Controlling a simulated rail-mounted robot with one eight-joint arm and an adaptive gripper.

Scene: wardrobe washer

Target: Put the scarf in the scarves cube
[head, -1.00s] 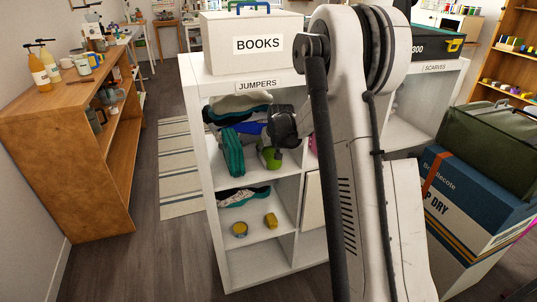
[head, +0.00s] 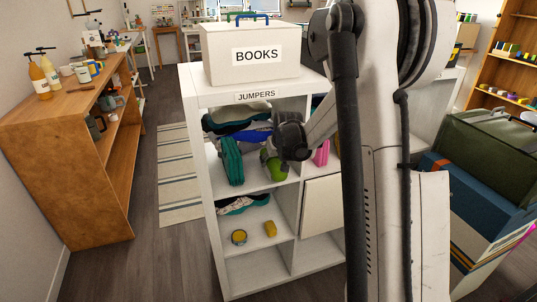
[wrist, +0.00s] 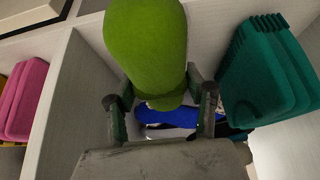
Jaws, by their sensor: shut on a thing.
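A bright green, soft-looking bundle, which I take to be the scarf (wrist: 145,40), is between the fingers of my gripper (wrist: 160,97). In the head view the green bundle (head: 275,168) hangs just below my gripper (head: 283,152), in front of the JUMPERS cube of the white shelf unit (head: 214,190). My gripper is shut on it. The scarves cube and its label are hidden behind my arm; part of the unit's right side (head: 428,125) shows beyond it.
A teal folded item (head: 232,160) stands left of my gripper, and a pink one (head: 322,152) right of it. Blue and dark clothes (head: 258,136) lie close behind. A BOOKS box (head: 230,68) stands on top. A blue box and green bag (head: 490,145) stand at right.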

